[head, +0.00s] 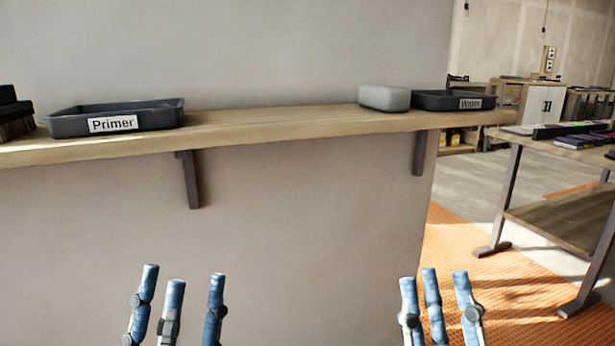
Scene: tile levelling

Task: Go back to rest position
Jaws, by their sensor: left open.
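My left gripper (177,290) is at the bottom of the head view, left of centre. Its blue fingers point up, stand apart and hold nothing. My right gripper (435,295) is at the bottom, right of centre. Its blue fingers also point up, with small gaps between them, and nothing shows between them. Both grippers are below the wall shelf in the picture and apart from it. Their arms are out of view.
The wooden wall shelf (270,120) carries a brush (14,115), a tray labelled Primer (160,117), a grey sponge-like block (384,97) and a tray labelled Water (425,101). Metal brackets (191,180) hang below it. A workbench (560,151) stands at the right.

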